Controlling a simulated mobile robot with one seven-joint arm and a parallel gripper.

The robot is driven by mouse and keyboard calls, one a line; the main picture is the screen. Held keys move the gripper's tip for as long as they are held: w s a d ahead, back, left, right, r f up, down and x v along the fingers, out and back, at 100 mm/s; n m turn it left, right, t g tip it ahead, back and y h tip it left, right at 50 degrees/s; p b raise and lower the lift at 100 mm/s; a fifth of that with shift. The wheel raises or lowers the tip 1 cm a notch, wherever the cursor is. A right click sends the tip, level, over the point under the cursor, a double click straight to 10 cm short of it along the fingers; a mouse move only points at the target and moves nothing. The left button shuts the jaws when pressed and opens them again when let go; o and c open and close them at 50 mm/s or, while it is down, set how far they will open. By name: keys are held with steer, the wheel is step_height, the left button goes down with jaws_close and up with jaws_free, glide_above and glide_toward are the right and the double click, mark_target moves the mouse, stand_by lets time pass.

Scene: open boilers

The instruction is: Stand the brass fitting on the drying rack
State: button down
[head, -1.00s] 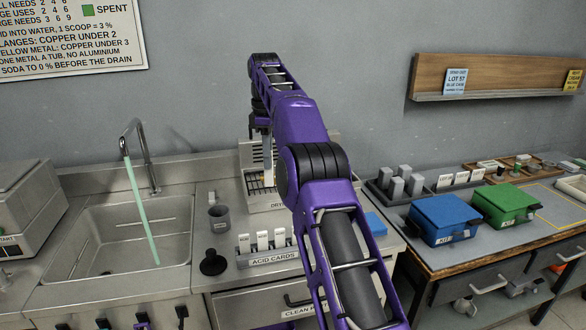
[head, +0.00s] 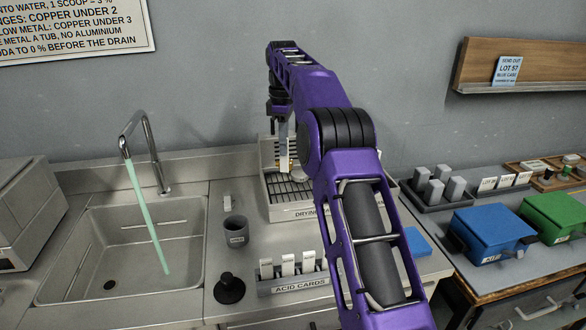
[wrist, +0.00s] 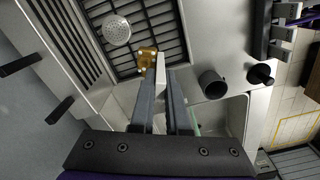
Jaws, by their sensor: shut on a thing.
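My gripper (wrist: 158,66) is shut on a small brass fitting (wrist: 147,57), which shows golden at the fingertips in the wrist view. In the head view the brass fitting (head: 284,163) is a small yellowish spot below my gripper (head: 283,152), partly hidden by my arm. The drying rack (head: 310,213) is a pale tray with a dark grid, behind the acid cards. In the wrist view the fitting appears over the edge of the rack's dark grid (wrist: 158,22). I cannot tell whether it touches the rack.
A round perforated disc (wrist: 116,30) lies on the rack beside the fitting. A grey cup (head: 236,232), a black knobbed object (head: 229,289) and an acid card holder (head: 292,284) stand in front. The sink (head: 130,245) with a running tap is at left. Blue (head: 492,235) and green (head: 552,222) boxes are at right.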

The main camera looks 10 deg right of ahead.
mark_target(285, 171)
steer(key=shift+f, duration=3.55)
steer(key=shift+f, duration=0.1)
steer(key=c, duration=0.9)
jaws_free()
steer(key=shift+r, duration=3.85)
steer(key=shift+a, duration=0.1)
